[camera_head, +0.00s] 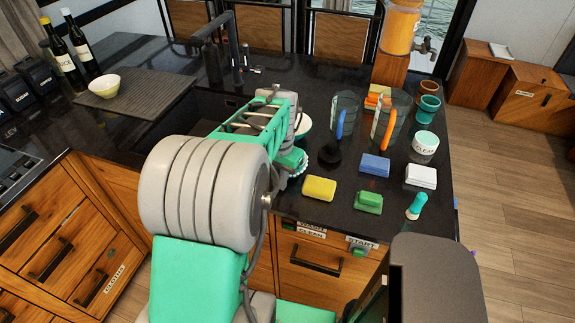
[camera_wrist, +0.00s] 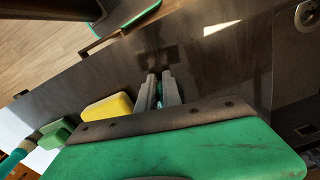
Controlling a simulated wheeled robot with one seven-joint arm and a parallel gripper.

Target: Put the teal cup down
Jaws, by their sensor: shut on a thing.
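My gripper (camera_wrist: 160,88) shows in the wrist view, its two grey fingers close together over the dark counter. A small teal sliver (camera_wrist: 159,103) shows between them. The rest of what they hold is hidden, so I cannot tell its shape. In the head view my arm hides the fingers. A teal cup (camera_head: 427,111) stands on the counter near its right edge, apart from my arm. A reddish-brown cup (camera_head: 429,88) stands just behind it.
A yellow sponge (camera_head: 319,189), also in the wrist view (camera_wrist: 108,107), and a green block (camera_head: 369,202) lie near the front edge. A blue sponge (camera_head: 375,165), white block (camera_head: 421,176), white tub (camera_head: 425,143) and two clear jugs (camera_head: 390,119) stand right of my arm.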

